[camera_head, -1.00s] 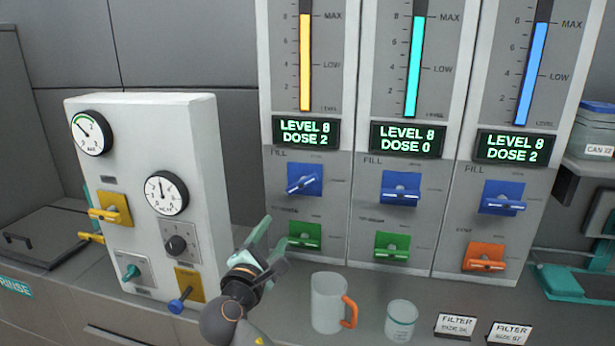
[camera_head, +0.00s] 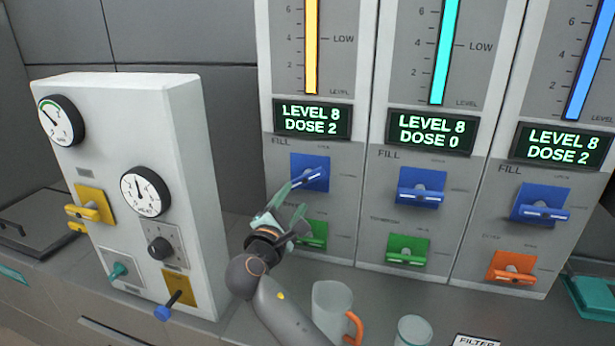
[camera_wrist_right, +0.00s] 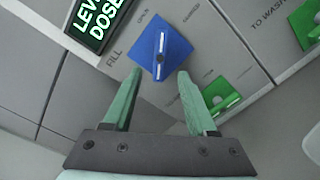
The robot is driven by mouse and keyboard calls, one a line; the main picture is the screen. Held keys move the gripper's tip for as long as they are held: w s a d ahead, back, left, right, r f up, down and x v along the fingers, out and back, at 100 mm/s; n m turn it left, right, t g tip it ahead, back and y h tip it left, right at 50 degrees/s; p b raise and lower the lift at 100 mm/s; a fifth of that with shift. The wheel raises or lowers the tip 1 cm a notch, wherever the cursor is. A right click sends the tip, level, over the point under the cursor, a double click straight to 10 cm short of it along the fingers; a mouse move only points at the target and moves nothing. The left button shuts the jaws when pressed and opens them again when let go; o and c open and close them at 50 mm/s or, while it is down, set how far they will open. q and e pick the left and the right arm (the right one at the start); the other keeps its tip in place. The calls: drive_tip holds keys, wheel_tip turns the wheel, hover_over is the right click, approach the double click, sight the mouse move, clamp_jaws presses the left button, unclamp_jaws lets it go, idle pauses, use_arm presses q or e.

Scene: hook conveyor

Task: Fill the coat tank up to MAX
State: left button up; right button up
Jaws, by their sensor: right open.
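Three tank columns stand side by side with yellow (camera_head: 311,45), teal (camera_head: 444,50) and blue (camera_head: 592,60) level bars. I cannot read which is the coat tank. The left display (camera_head: 312,119) reads LEVEL 8, DOSE 2. Below it is a blue FILL valve (camera_head: 310,172), its handle tilted; it also shows in the right wrist view (camera_wrist_right: 160,53). My right gripper (camera_head: 292,199) is open and empty, its fingertips just short of this valve, one to each side in the wrist view. The bar tops and MAX marks are out of frame. My left gripper is not in view.
Green valves (camera_head: 408,249) and an orange valve (camera_head: 513,267) sit below the blue ones. A gauge box (camera_head: 190,130) stands left of my right arm. A jug with an orange handle (camera_head: 332,305) and a beaker (camera_head: 413,331) stand on the counter close to the arm.

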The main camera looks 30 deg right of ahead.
sight(306, 180)
drive_tip(key=p+x, duration=0.1)
drive_tip(key=x, duration=0.9)
drive_tip(key=shift+d, duration=0.2)
clamp_jaws()
